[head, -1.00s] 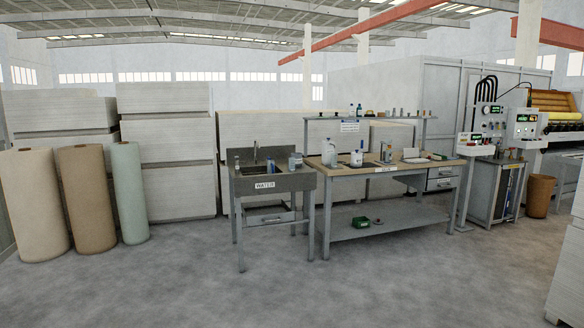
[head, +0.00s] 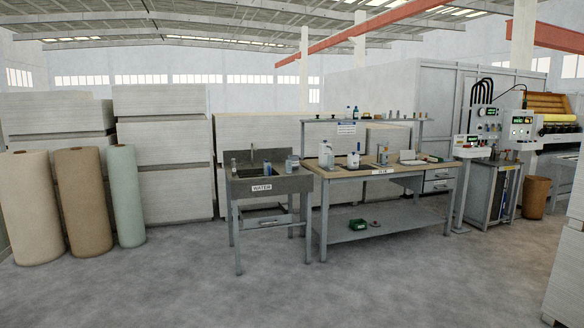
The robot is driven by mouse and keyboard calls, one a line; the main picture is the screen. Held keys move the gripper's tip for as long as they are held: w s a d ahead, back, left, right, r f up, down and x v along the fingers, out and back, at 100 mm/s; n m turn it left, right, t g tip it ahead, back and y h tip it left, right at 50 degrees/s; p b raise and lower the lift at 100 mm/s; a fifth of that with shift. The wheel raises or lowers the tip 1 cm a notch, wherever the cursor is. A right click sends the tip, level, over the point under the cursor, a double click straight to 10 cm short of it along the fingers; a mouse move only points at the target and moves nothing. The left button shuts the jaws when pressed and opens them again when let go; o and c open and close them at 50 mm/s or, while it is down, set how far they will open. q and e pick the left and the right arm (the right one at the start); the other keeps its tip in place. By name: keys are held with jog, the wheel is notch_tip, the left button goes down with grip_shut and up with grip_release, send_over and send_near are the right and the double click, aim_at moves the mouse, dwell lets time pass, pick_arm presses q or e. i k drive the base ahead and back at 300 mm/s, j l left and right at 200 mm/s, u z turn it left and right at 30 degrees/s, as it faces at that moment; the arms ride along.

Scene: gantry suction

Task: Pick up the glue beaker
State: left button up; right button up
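A workbench (head: 340,175) stands in the middle of the head view, with a small front label that I cannot read surely. On its top are a white jug (head: 325,153), a white container with a dark label (head: 353,160) and a small grey vessel (head: 384,157). Which of these, if any, is the glue beaker is too small to tell. A sink table marked WATER (head: 290,185) stands against the bench's left side, with a blue-grey container (head: 289,165) on its right part. Neither of my grippers is in view.
Open concrete floor (head: 200,285) lies in front of the tables. Three upright rolls (head: 83,200) stand at left before stacked boards (head: 165,150). A green box (head: 358,225) lies on the bench's lower shelf. A control cabinet (head: 490,190) and brown bin (head: 535,197) are at right.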

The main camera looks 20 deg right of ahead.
aim_at(287, 163)
jog(key=z, duration=0.15)
jog(key=i, duration=3.45)
